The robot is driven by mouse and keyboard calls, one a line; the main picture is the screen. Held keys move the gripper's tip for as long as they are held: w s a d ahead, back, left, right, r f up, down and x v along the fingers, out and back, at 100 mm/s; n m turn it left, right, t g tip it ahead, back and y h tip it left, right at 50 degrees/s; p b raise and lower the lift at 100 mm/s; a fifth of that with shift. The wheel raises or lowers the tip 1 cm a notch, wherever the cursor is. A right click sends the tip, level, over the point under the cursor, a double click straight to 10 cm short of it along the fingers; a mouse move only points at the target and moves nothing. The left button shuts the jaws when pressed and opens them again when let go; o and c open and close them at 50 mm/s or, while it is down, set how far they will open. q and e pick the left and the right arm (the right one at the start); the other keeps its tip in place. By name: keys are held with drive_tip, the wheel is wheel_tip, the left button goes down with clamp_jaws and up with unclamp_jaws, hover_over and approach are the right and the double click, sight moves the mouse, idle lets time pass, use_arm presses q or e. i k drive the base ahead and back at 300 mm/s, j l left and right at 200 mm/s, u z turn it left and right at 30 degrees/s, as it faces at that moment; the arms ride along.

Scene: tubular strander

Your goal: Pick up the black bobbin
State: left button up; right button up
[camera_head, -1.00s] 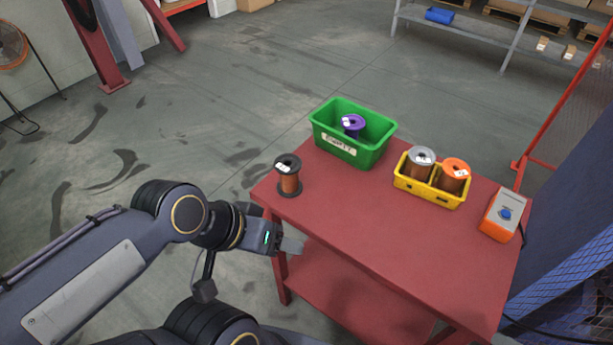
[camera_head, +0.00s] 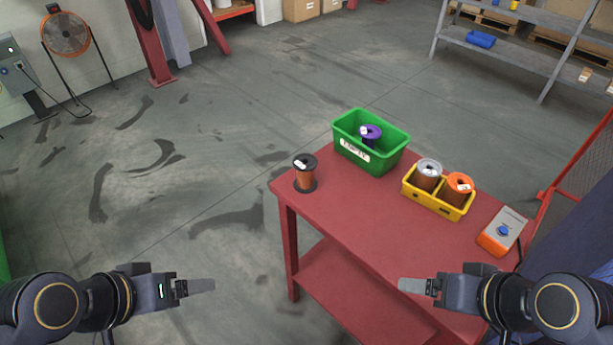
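The black bobbin (camera_head: 305,174) stands upright at the left corner of the red table (camera_head: 372,233). It has black flanges, copper-coloured wire and a white label on top. My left gripper (camera_head: 208,285) is at the lower left, off the table and well apart from the bobbin. My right gripper (camera_head: 404,285) is at the lower right, in front of the table's near side in the picture, also apart from the bobbin. Both grippers show edge-on, so I cannot tell whether their fingers are apart. Neither shows anything held.
A green bin (camera_head: 371,153) holds a purple bobbin (camera_head: 370,134). A yellow tray (camera_head: 437,207) holds a grey bobbin (camera_head: 428,174) and an orange bobbin (camera_head: 457,188). A control box (camera_head: 501,233) sits at the table's right end. The floor left of the table is clear.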

sight(305, 163)
drive_tip(key=i+j+z, duration=0.1)
drive_tip(key=j, duration=0.2)
drive_tip(key=i+j+z, duration=0.2)
drive_tip(key=i+j, duration=0.15)
drive_tip(key=j, duration=0.25)
drive_tip(key=i+j, duration=0.15)
drive_tip(key=j, duration=0.15)
drive_tip(key=z, duration=0.05)
